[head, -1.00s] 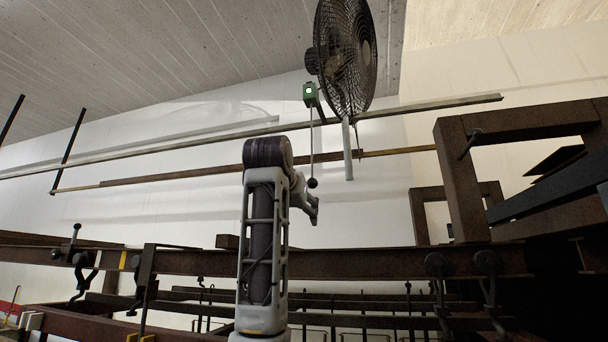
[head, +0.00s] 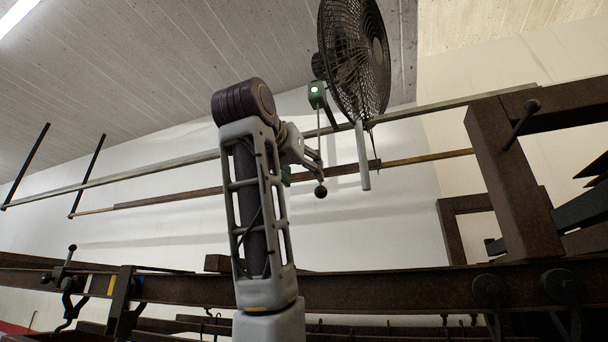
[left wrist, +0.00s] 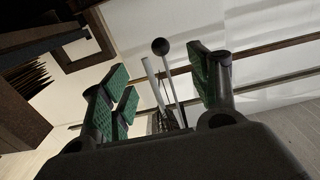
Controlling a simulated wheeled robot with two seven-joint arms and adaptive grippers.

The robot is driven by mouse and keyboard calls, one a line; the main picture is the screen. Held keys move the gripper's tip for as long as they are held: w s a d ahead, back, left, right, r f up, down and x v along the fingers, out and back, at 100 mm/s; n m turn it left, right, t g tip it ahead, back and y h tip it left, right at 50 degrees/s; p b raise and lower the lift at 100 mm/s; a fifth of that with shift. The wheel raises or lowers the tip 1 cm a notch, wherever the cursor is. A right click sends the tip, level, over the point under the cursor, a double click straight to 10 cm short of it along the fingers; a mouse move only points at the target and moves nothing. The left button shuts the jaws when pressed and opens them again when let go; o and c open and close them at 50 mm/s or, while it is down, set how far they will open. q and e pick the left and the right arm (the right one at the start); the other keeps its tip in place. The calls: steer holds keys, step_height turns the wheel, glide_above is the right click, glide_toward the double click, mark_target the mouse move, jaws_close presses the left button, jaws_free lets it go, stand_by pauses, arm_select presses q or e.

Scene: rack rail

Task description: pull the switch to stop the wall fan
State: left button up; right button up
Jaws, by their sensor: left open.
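The wall fan (head: 354,60) hangs high at the upper middle of the head view. A small green switch box (head: 317,95) with a lit white-green spot sits at its left. A thin pull rod hangs from the box and ends in a dark ball (head: 321,191). My left gripper (head: 314,165) is up beside the rod, just above the ball, in the head view. In the left wrist view its green-padded fingers (left wrist: 165,95) are apart, with the rod and the ball (left wrist: 160,46) showing between them in the picture. I cannot tell whether they touch the rod. My right gripper is out of view.
A pale post (head: 362,160) hangs below the fan, close to the rod. Long rails (head: 420,112) run across the wall behind. A rusty rack beam (head: 400,290) crosses below, and a rusty frame (head: 510,180) stands at the right. Open space lies left of the fan.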

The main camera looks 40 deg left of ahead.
arm_select(q)
steer(key=p, duration=0.3)
glide_toward(319, 190)
steer(key=shift+x, duration=5.15)
steer(key=c, duration=1.1)
